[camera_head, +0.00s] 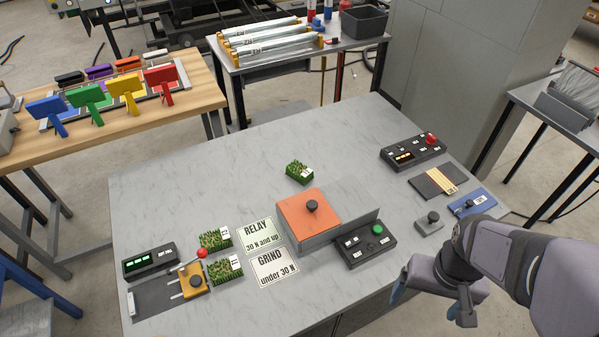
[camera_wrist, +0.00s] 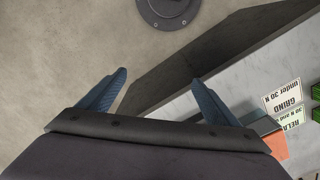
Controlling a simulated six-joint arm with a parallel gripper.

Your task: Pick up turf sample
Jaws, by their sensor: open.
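One turf sample (camera_head: 297,172), a green grassy block with a white label, lies alone near the middle of the table. Two more turf samples lie at the left: one (camera_head: 214,239) beside the RELAY card (camera_head: 258,234) and one (camera_head: 225,271) beside the GRIND card (camera_head: 274,268). Green bits of turf (camera_wrist: 316,91) show at the right edge of the wrist view. My gripper (camera_head: 430,300) is open and empty at the table's front right edge, well away from all the turf. The wrist view shows both blue fingers (camera_wrist: 158,92) spread apart, with nothing between them.
An orange-topped box (camera_head: 301,220) with a black knob and a grey upright plate stands mid-table. Control boxes with a green button (camera_head: 366,246) and a red button (camera_head: 413,151) stand right of it. A yellow-fronted device (camera_head: 193,281) with a red-ball lever sits at left. The back-left tabletop is clear.

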